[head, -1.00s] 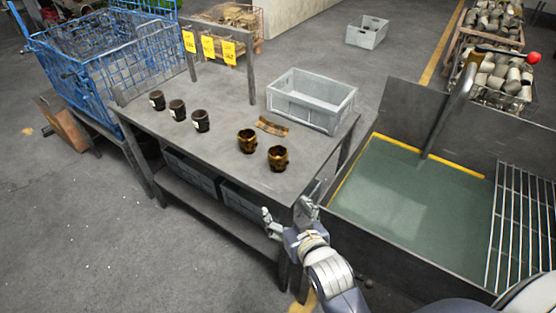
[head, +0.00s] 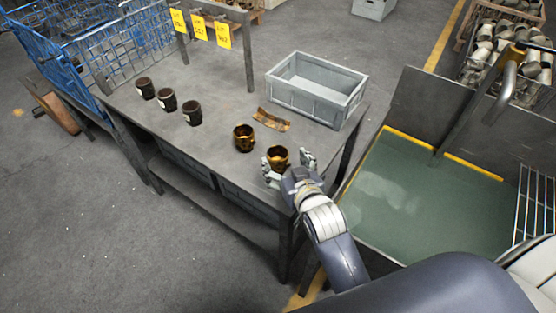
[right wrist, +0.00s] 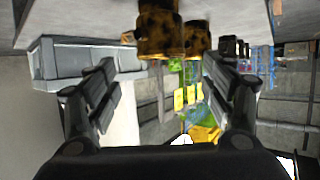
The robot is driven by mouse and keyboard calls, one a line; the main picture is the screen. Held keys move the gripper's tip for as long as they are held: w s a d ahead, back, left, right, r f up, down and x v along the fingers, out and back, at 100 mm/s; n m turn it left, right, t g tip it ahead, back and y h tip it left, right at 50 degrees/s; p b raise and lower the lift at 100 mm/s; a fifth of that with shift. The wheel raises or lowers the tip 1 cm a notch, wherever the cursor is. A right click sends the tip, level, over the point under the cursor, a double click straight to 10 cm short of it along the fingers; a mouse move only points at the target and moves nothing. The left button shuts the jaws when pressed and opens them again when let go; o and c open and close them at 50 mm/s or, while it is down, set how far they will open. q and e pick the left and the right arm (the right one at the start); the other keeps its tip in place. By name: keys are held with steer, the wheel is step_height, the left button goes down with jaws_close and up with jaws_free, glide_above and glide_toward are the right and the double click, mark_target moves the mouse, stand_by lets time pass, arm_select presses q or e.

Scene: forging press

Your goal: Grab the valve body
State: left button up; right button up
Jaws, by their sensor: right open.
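Two brass-brown, cup-shaped valve bodies stand upright on the dark workbench (head: 215,90). The nearer valve body (head: 278,157) is at the bench's front corner, and the farther one (head: 244,138) is to its left. My right gripper (head: 289,165) is open, with one finger on each side of the nearer body; I cannot tell whether they touch it. In the right wrist view, which looks upside down, the nearer body (right wrist: 158,32) shows above and between the spread fingers (right wrist: 158,68). The farther one (right wrist: 196,38) is behind it. My left gripper is not in view.
A curved brass piece (head: 271,120) lies behind the valve bodies, near a grey crate (head: 318,92). Several dark cups (head: 166,99) stand at left. A blue wire cage (head: 110,45) is beyond. A walled green-floored basin (head: 420,205) is at right.

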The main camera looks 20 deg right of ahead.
mark_target(275, 149)
steer(key=shift+w+f, duration=0.2)
steer(key=shift+w, duration=0.3)
steer(key=shift+w+f, duration=0.15)
steer(key=shift+w, duration=0.1)
steer(key=p+x, duration=0.1)
steer(key=x, duration=0.3)
steer(key=shift+w+a+f, duration=0.1)
steer(key=shift+w+f, duration=0.2)
steer(key=shift+w, duration=0.15)
steer(key=shift+w+f, duration=0.1)
steer(key=shift+c, duration=0.8)
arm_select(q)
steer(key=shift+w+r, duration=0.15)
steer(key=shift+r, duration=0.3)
arm_select(e)
steer(key=c, duration=1.3)
